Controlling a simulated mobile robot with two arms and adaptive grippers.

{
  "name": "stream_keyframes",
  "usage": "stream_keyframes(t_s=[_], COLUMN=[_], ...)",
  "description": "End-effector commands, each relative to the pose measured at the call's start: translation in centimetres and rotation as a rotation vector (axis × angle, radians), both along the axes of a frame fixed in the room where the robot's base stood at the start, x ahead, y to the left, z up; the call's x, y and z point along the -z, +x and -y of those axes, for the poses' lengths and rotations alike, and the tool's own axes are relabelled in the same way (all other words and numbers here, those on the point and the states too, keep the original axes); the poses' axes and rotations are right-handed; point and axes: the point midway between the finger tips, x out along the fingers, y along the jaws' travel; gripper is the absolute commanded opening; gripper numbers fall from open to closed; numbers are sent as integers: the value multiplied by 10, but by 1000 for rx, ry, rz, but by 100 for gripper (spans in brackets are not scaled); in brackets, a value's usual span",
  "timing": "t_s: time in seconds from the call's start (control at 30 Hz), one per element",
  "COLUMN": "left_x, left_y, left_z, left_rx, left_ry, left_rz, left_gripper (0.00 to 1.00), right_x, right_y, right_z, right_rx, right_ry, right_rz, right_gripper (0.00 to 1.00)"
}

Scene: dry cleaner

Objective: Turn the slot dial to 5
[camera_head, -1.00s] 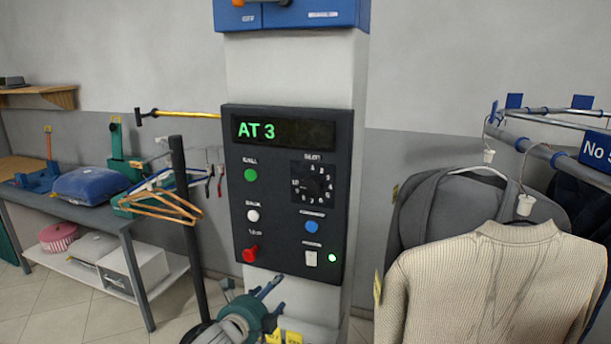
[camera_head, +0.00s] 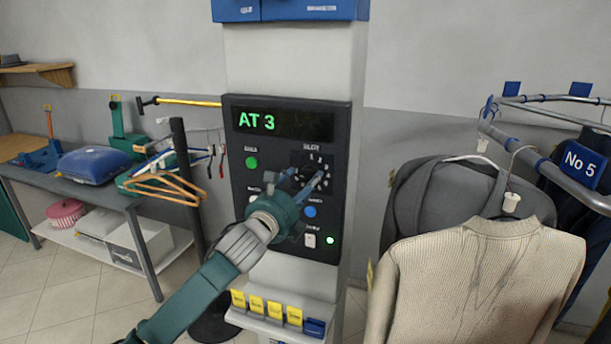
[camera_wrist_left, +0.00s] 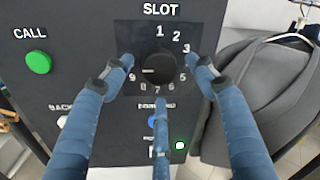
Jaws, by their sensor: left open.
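The slot dial (camera_wrist_left: 158,70) is a black round knob inside a ring of white numbers under the word SLOT. A pale mark on its face lies toward the left, on the 9 side. Some numbers are hidden behind my fingers. My left gripper (camera_wrist_left: 158,95) is open, its blue fingers spread left, right and below the dial, with gaps to the knob. In the head view the left gripper (camera_head: 302,180) is in front of the dial (camera_head: 315,169) and partly covers it. The display (camera_head: 283,123) on the dark control panel (camera_head: 338,225) reads AT 3 in green.
A green CALL button (camera_wrist_left: 38,63) is left of the dial. A blue button (camera_head: 310,211) and a lit green lamp (camera_head: 331,240) are below it. Yellow tags (camera_head: 255,304) sit under the panel. Garments on a rail (camera_head: 545,150) stand at right.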

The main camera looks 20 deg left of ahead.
Motion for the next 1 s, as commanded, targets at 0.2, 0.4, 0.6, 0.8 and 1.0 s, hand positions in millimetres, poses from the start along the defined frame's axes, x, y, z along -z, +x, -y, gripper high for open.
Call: stream_keyframes(t_s=[0.2,0.4,0.6,0.8,1.0], left_x=[0,0,0,1,3], left_y=[16,18,18,17,17], left_z=[2,3,2,3,3], left_rx=[1,1,1,1,2], left_ry=[-1,0,0,-1,-15], left_rz=[0,1,1,-2,-4], left_gripper=[57,57,35,12,12], right_x=[-6,-6,-6,-6,-6], right_y=[0,0,0,0,-1], right_z=[1,6,10,11,11], right_rx=[-1,-2,-1,0,0], right_ry=[-2,-8,-12,-13,-13], right_rz=[-1,-1,-2,-1,-2], right_gripper=[40,40,40,40,40])
